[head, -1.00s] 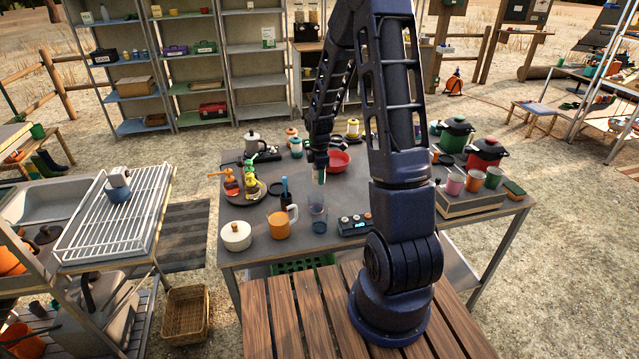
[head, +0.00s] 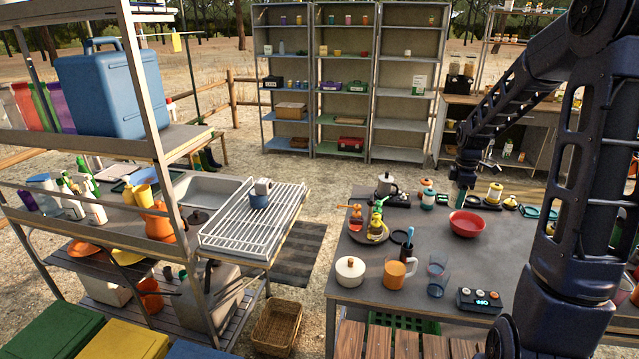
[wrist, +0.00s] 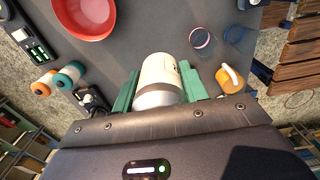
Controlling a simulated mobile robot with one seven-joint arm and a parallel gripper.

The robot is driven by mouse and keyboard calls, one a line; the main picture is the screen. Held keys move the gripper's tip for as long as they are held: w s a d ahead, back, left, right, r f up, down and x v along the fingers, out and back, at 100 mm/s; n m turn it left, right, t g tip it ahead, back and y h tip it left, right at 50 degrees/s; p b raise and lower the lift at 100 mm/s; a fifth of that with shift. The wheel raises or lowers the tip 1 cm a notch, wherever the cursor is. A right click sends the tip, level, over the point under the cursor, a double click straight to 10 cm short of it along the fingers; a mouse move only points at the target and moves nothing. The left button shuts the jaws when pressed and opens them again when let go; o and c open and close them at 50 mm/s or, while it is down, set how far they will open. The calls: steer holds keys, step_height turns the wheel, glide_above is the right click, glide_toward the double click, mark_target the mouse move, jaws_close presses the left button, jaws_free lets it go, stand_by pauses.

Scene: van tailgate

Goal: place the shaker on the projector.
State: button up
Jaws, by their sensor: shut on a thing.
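My gripper (head: 462,196) hangs above the grey table (head: 410,270), just behind the red bowl (head: 467,223) in the head view. In the wrist view its green fingers (wrist: 158,82) are shut on a cream cylinder with a grey end, which I take to be the shaker (wrist: 160,72). In the head view the held shaker is too small and covered to make out. I cannot make out a projector for certain in either view.
On the table are an orange mug (head: 395,274), a white lidded pot (head: 350,271), clear glasses (head: 437,277) and a control box with a lit display (head: 480,300). A white dish rack (head: 250,228) stands to the left. The middle of the table is fairly clear.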

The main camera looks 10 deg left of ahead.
steer(key=w+a+r, duration=0.3)
steer(key=w+a, duration=0.3)
steer(key=a, duration=0.1)
steer(key=w+a+r, duration=0.3)
steer(key=w+a, duration=0.4)
steer(key=a, duration=0.1)
steer(key=w+a+r+n, duration=0.1)
steer(key=w+a+r, duration=0.15)
steer(key=a, duration=0.75)
steer(key=w+a+r, duration=0.2)
steer(key=w+a, duration=0.2)
steer(key=a, duration=0.6)
step_height(320, 180, up, 6)
glide_above(264, 181)
steer(key=shift+n, duration=0.4)
step_height(264, 181, down, 19)
steer(key=shift+w+f, duration=0.1)
steer(key=shift+f, duration=0.05)
steer(key=shift+f, duration=0.1)
steer(key=o, duration=1)
steer(key=shift+f, duration=0.1)
